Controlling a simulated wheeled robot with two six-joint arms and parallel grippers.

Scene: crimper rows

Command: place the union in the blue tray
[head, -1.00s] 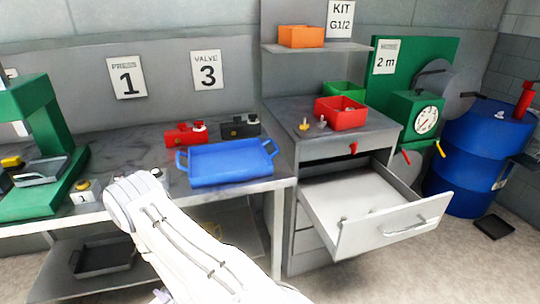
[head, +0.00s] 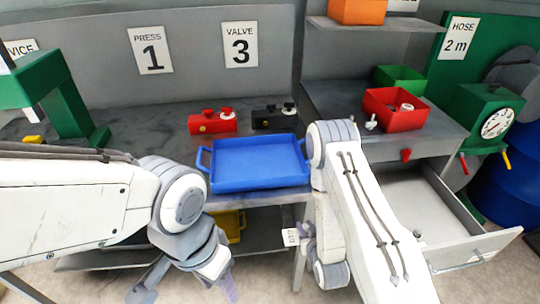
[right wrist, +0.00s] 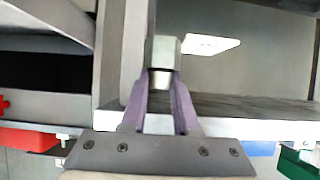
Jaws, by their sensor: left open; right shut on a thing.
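The blue tray (head: 258,184) sits on the bench, with a handle at each end, and looks empty. My right gripper (head: 308,245) is in front of the bench edge, below and right of the tray. In the right wrist view its purple fingers (right wrist: 160,105) are shut on a grey metal hex fitting, which looks like the union (right wrist: 163,53). The fitting sticks out past the fingertips. In the head view it is too small to make out. My left gripper (head: 188,285) is open and empty, low in front of the bench.
A red valve (head: 212,123) and a black valve (head: 274,118) stand behind the tray. A red bin (head: 394,112) with fittings stands on the cabinet, a small grey fitting (head: 371,122) beside it. The cabinet's drawer (head: 470,248) is open at right. A yellow tray (head: 236,226) is under the bench.

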